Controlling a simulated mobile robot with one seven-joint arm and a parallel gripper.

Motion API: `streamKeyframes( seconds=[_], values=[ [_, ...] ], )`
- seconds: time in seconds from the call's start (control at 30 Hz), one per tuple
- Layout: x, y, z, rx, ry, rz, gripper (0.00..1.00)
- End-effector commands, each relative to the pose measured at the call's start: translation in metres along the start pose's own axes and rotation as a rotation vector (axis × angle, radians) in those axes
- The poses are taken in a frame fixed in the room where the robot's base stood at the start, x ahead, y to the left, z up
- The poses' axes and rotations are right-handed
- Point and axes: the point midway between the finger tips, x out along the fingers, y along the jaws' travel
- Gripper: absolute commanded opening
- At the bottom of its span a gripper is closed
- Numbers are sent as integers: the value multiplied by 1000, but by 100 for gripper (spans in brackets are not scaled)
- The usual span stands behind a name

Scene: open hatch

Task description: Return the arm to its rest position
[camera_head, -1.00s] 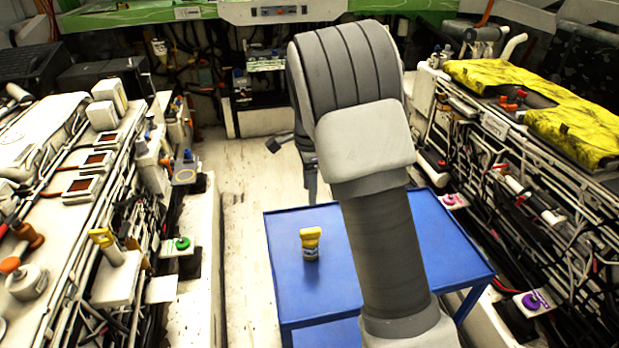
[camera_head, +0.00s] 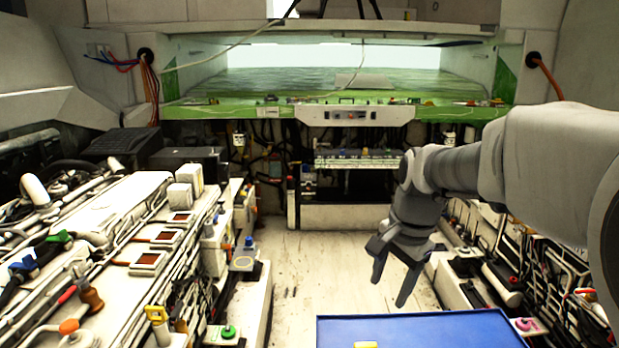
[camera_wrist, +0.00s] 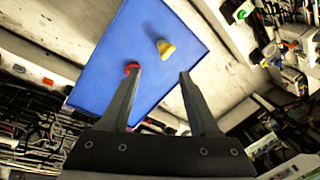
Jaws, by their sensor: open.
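My gripper (camera_head: 390,275) is open and empty in the head view, hanging with its fingers pointing down above the floor, just beyond the far edge of the blue table. My arm reaches in from the right side of the picture. The gripper's two fingers (camera_wrist: 158,82) also show apart in the wrist view, with nothing held between them. Beyond them in that view is the blue table top (camera_wrist: 120,50), with a yellow-topped object (camera_wrist: 165,48) on it. Only the top of this object (camera_head: 366,345) shows at the bottom edge of the head view.
A bench with white pipes and switches (camera_head: 130,240) runs along the left. Equipment with pipes and cables (camera_head: 490,275) lines the right, close to my arm. A green ledge (camera_head: 230,111) under an open hatch lies at the back. The pale floor (camera_head: 310,265) between is clear.

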Motion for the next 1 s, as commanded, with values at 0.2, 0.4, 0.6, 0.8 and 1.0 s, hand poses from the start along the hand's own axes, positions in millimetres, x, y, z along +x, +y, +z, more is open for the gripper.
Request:
streamKeyframes(
  seconds=[0.2, 0.4, 0.6, 0.8, 1.0],
  values=[
    [-36, 43, 35, -283, 61, -70, 62],
    [-54, 83, 66, -547, 146, -101, 62],
    [-56, 120, 92, -792, 241, -97, 62],
    [-53, 141, 106, -935, 303, -78, 62],
    [-52, 146, 108, -969, 315, -71, 62]
  ],
)
